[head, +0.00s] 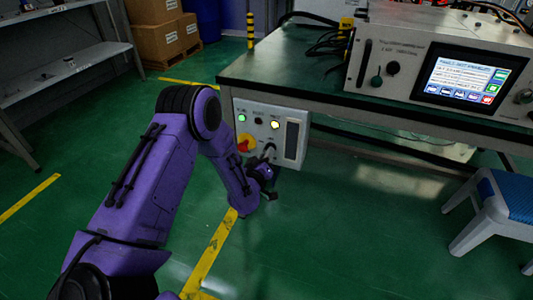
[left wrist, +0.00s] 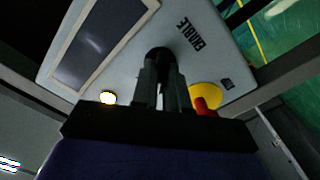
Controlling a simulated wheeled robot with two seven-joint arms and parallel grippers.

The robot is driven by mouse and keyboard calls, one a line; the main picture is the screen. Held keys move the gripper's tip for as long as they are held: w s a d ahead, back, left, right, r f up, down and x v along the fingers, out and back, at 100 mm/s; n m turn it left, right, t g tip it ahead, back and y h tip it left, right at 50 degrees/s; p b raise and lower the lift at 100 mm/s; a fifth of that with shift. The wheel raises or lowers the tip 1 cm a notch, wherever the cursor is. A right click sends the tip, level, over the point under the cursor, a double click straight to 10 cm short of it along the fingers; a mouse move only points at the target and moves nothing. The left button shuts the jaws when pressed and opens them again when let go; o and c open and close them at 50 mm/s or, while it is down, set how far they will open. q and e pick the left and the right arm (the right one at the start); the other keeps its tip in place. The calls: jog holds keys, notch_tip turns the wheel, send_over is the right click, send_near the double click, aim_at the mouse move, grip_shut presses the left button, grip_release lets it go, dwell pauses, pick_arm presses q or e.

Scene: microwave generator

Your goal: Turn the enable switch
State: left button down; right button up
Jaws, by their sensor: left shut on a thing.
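The enable switch is a black knob (left wrist: 159,54) beside the printed word ENABLE on a pale grey control box (head: 291,152). In the left wrist view, the two fingers of my left gripper (left wrist: 163,82) are closed around this knob, and the fingers hide part of it. In the head view, my left gripper (head: 266,162) is at the lower part of the box front, and the knob itself is mostly hidden there. My right gripper is in neither view.
A red and yellow knob (head: 244,143) sits close to the left of my gripper on the box. A lit yellow lamp (head: 275,125) is above. The green-topped table (head: 290,66) carries a generator with a screen (head: 464,80). A blue-seated stool (head: 512,196) stands right.

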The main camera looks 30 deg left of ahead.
pick_arm(q)
jog(key=shift+w+r+m+p, duration=0.1)
jog(key=shift+m+p, duration=0.1)
jog(key=shift+m, duration=0.9)
jog(key=shift+w+r+m+p, duration=0.1)
jog(key=shift+m+p, duration=0.05)
jog(key=shift+m, duration=0.95)
jog(key=c, duration=1.1)
grip_release()
jog(key=shift+f, duration=0.1)
jog(key=shift+c, duration=0.2)
jog(key=shift+s, duration=0.15)
jog(key=p+v, duration=0.1)
jog(key=v, duration=0.9)
jog(key=shift+s, duration=0.2)
jog(key=shift+f, duration=0.15)
